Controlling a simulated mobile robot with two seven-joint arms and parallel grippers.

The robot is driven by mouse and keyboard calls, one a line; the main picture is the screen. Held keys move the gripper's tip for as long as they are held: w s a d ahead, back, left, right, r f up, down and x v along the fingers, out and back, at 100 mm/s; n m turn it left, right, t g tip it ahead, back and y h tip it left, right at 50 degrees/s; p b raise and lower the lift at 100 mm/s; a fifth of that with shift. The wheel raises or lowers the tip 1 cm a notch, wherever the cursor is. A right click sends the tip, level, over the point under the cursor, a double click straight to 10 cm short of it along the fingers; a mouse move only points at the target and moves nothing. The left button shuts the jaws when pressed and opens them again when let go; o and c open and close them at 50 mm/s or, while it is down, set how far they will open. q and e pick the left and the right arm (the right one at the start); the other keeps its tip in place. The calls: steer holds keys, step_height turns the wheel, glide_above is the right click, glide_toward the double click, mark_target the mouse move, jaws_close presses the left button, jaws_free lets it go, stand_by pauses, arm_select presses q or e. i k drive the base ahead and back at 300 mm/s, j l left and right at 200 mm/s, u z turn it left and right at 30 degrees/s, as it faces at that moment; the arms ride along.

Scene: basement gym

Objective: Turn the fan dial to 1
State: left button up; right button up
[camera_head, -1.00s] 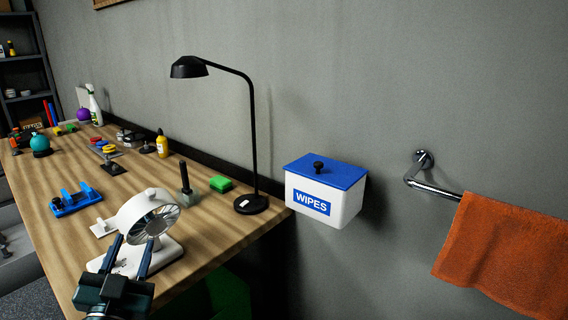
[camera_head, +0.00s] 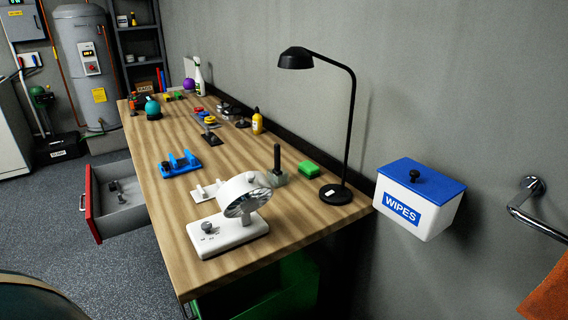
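Neither of my grippers is in view.
The workbench (camera_head: 184,228) runs away along the wall. A black lamp (camera_head: 336,194), green sponge (camera_head: 309,174) and blue holder (camera_head: 179,165) are near the fan. An open red-fronted drawer (camera_head: 92,204) juts out at left. A wipes box (camera_head: 419,199) hangs at right.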

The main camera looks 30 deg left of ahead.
mark_target(206, 226)
steer(key=j+u, duration=0.15)
steer(key=u, duration=0.35)
steer(key=i+j+u, duration=0.1)
steer(key=u, duration=0.35)
